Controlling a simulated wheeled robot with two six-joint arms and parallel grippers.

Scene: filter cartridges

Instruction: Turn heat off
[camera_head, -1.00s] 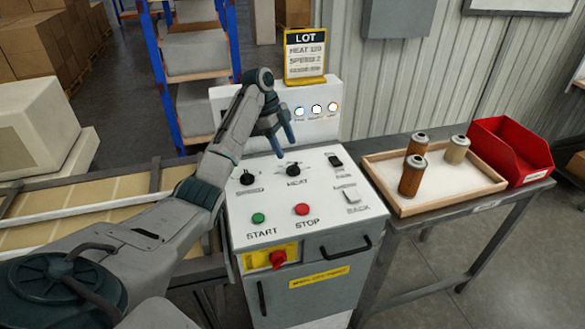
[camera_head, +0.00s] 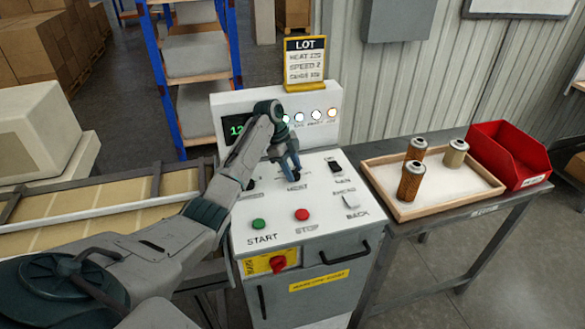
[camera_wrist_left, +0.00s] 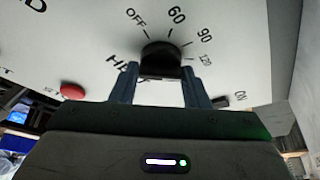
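The black HEAT knob (camera_wrist_left: 160,60) is on the white top panel of the machine, with a printed scale of OFF, 60, 90 and 120 around its far side. Its pointer direction cannot be made out. My left gripper (camera_head: 291,168) is over this knob in the head view, hiding most of it. In the left wrist view the fingers (camera_wrist_left: 159,78) are apart, one on each side of the knob, with their tips close to its sides. Whether they touch it is unclear. My right gripper is not in view.
The machine has a green START button (camera_head: 258,224), a red STOP button (camera_head: 302,214), a black switch (camera_head: 335,167) and a red emergency knob (camera_head: 279,264). A yellow-framed LOT card (camera_head: 305,63) stands behind. A wooden tray (camera_head: 436,207) with filter cartridges and a red bin (camera_head: 509,152) are at right.

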